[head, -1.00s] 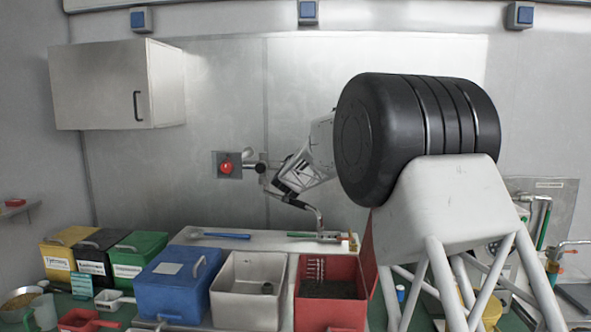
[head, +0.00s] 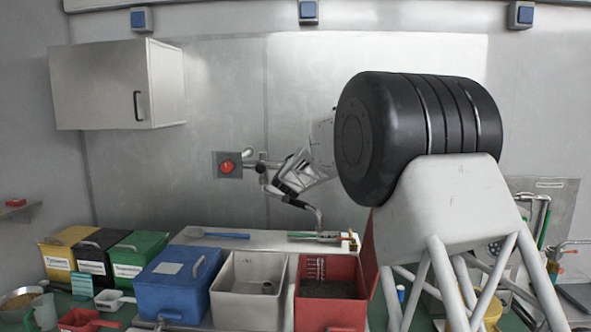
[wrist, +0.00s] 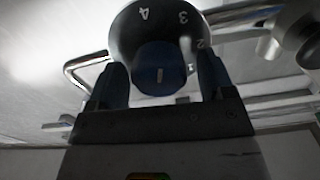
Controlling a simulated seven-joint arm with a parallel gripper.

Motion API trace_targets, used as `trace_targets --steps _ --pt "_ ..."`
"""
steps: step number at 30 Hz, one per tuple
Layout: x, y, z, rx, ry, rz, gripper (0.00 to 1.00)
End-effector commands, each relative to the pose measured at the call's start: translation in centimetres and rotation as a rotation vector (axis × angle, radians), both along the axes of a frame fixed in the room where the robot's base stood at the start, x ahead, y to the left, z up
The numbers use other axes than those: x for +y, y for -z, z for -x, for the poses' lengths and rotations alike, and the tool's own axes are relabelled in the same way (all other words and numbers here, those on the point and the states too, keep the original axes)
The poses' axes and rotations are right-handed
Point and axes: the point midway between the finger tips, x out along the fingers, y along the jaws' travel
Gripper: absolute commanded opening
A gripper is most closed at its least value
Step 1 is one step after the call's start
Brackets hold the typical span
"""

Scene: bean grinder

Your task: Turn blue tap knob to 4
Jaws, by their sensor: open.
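In the wrist view the blue tap knob (wrist: 160,80) sits on a round grey dial (wrist: 153,30) with the numbers 4, 3 and 2 showing. The numbers appear upside down. My gripper (wrist: 160,66) is open, with one dark finger on each side of the knob. Small gaps seem to remain, but I cannot tell whether either finger touches it. In the head view my arm reaches out from behind the black drum towards the pipework, and I cannot make out the blue knob there.
Metal pipes (wrist: 88,62) run beside the dial in the wrist view. In the head view a red knob (head: 227,167) sits on a wall plate to the left. The black drum (head: 415,135) covers part of my arm. Coloured bins, including a blue one (head: 172,285), stand below.

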Motion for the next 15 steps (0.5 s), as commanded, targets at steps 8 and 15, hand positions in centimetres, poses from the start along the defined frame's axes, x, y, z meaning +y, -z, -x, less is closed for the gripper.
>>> trace_targets --steps 8,15 --pt "0.0 -0.1 1.6 0.0 -0.001 0.0 0.75" --pt "0.1 -0.1 4.1 0.0 -0.001 0.0 0.75"
